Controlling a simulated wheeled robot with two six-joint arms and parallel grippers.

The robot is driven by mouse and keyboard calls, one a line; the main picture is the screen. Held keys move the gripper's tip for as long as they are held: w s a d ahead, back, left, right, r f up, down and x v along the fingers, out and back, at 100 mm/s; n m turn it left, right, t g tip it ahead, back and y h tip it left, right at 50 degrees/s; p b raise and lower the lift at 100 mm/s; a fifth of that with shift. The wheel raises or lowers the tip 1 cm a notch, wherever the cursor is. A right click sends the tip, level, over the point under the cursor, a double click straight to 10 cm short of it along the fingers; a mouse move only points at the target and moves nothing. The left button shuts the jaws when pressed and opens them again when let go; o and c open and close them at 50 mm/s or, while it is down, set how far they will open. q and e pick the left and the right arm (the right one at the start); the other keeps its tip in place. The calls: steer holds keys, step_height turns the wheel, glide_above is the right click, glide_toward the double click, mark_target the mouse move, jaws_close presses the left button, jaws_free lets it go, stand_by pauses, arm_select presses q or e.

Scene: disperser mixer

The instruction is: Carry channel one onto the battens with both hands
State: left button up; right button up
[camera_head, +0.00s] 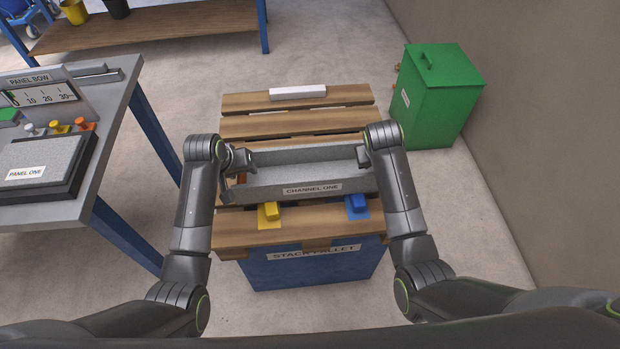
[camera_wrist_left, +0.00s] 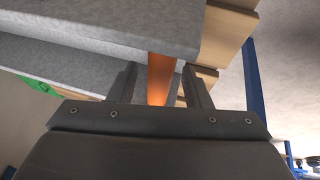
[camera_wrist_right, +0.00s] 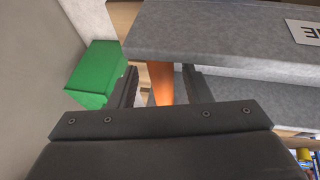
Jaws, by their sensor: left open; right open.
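Channel one (camera_head: 318,183) is a long grey trough with a name label, lying level across the wooden slats of the stack pallet (camera_head: 300,270). My left gripper (camera_head: 240,163) is at its left end and my right gripper (camera_head: 365,160) at its right end. Both are open. An orange bar at the channel's end stands between the left fingers in the left wrist view (camera_wrist_left: 160,78). Another orange bar stands between the right fingers in the right wrist view (camera_wrist_right: 161,82). The slats (camera_head: 295,122) show behind and in front of the channel; its underside is hidden.
A green bin (camera_head: 438,98) stands right, by the wall. A grey table (camera_head: 90,185) with panel one (camera_head: 40,160) stands left.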

steer(key=shift+r, duration=0.15)
arm_select(q)
steer(key=v, duration=0.9)
steer(key=shift+s+r, duration=0.15)
steer(key=shift+r, duration=0.1)
arm_select(e)
steer(key=v, duration=1.1)
steer(key=shift+s+r, duration=0.2)
steer(key=shift+r, duration=0.1)
arm_select(q)
steer(key=shift+a, duration=0.15)
arm_select(e)
steer(key=shift+a, duration=0.1)
